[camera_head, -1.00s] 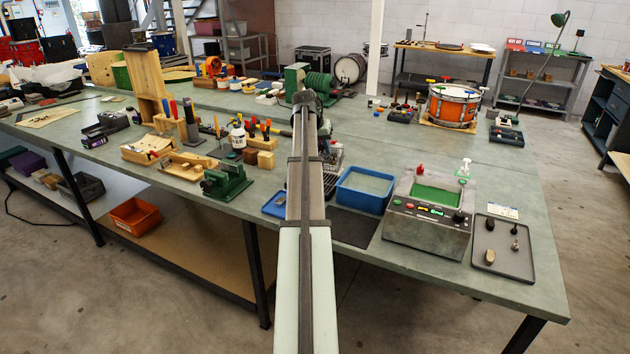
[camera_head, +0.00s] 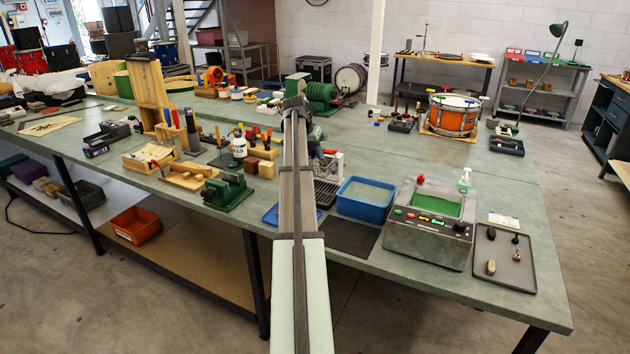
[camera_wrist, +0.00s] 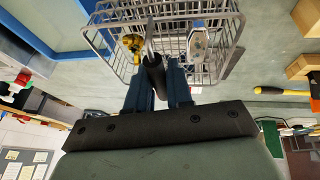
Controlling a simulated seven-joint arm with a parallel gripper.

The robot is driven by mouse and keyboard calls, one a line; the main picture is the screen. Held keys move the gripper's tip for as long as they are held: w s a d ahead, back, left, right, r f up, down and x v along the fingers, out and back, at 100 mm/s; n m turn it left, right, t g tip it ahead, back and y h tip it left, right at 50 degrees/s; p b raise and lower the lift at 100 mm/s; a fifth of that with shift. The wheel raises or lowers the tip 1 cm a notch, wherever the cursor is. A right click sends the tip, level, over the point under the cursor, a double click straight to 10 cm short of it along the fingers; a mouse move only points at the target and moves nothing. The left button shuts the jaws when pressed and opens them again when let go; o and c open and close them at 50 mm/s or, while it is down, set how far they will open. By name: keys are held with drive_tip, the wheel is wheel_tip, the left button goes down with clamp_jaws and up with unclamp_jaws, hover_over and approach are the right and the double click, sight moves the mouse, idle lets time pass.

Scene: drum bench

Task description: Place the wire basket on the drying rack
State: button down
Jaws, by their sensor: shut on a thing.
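The wire basket (camera_wrist: 168,18) is a silver mesh basket with a black handle (camera_wrist: 153,74). In the wrist view my gripper (camera_wrist: 160,84) is shut on that handle, one dark blue finger on each side. A brass-coloured piece (camera_wrist: 133,43) and a silver piece (camera_wrist: 198,42) show within the basket's wires. A black slatted rack (camera_head: 325,193), which looks like the drying rack, lies just right of my arm, left of the blue tub. Whether the basket touches anything below cannot be told.
The blue tub (camera_head: 365,200) and the grey machine with a green basin (camera_head: 432,222) stand to the right. A dark mat (camera_head: 352,238) lies in front of the tub.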

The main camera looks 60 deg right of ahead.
sight(315, 173)
drive_tip(key=shift+f, duration=4.25)
drive_tip(key=shift+f, duration=0.1)
drive_tip(key=c, duration=1)
unclamp_jaws()
drive_tip(key=v, duration=1.2)
